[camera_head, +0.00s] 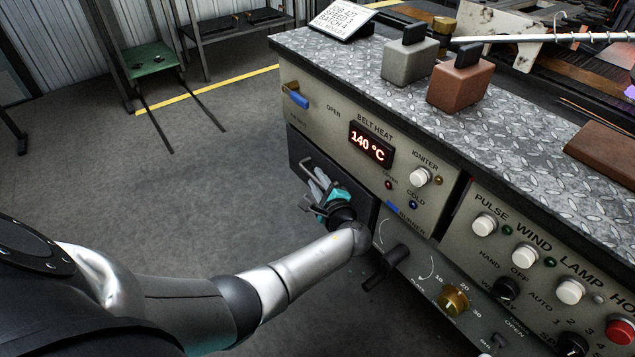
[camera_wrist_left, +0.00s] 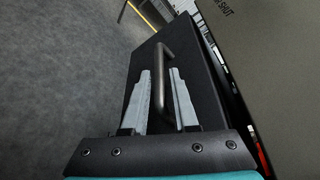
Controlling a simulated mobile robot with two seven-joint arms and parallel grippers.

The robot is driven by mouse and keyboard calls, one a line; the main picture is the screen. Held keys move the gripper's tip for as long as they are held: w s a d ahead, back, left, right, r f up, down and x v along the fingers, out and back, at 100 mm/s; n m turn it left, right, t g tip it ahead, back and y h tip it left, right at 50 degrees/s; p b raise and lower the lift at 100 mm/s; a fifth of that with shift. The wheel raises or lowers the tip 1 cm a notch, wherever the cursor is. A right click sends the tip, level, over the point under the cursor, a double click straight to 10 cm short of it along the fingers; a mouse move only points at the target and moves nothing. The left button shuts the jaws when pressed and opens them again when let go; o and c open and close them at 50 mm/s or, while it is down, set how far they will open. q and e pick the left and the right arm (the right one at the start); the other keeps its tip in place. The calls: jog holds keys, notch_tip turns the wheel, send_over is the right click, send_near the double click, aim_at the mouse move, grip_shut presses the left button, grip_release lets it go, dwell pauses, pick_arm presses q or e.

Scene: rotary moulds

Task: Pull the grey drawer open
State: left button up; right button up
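The grey drawer (camera_head: 301,150) is a dark panel low on the left end of the console in the head view. My right gripper is not in view.
Above the drawer are a blue-tipped handle (camera_head: 295,97) and a display (camera_head: 371,143) reading 140 °C. A black crank handle (camera_head: 385,266) sticks out just below my left wrist. Grey (camera_head: 408,62) and brown (camera_head: 460,82) blocks stand on the console top.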

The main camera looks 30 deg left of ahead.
pick_arm(q)
jog(key=shift+c, duration=0.4)
grip_shut()
dwell(1.1)
